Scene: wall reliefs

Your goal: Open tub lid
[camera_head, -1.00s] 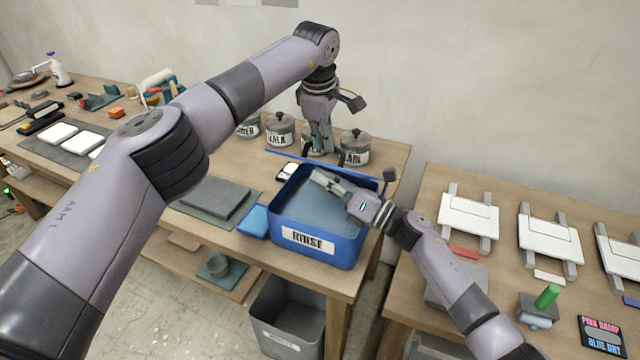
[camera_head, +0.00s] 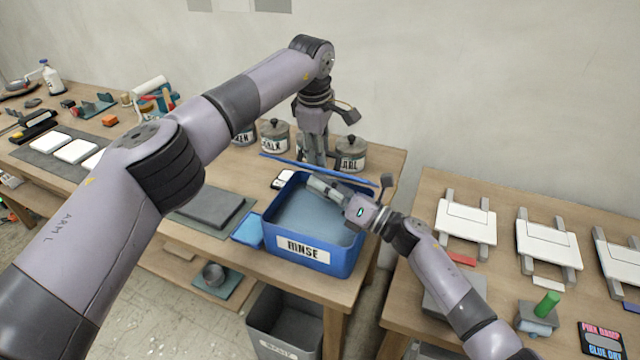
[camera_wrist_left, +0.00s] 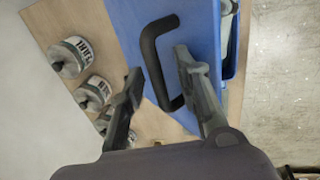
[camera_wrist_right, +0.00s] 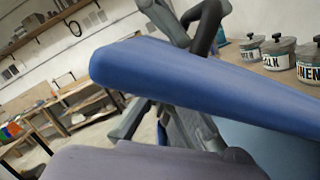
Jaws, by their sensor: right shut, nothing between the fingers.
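The blue tub (camera_head: 312,255), labelled RINSE, stands on the table with its top open. Its blue lid (camera_head: 318,170) is raised at the back and shows almost edge-on in the head view. A black handle (camera_wrist_left: 155,70) is on the lid face in the left wrist view. My left gripper (camera_head: 316,158) is behind the lid, its fingers apart on either side of the handle bar, with gaps visible. My right gripper (camera_head: 318,187) is shut and empty over the tub's back right part, on the lid's other side. The lid (camera_wrist_right: 200,85) hides part of it in the right wrist view.
Several lidded jars (camera_head: 275,135) stand close behind the lid. A blue block (camera_head: 248,229) and a grey slab (camera_head: 210,207) lie left of the tub. A grey bin (camera_head: 285,325) is below the table edge. A second table (camera_head: 480,262) with white panels is at right.

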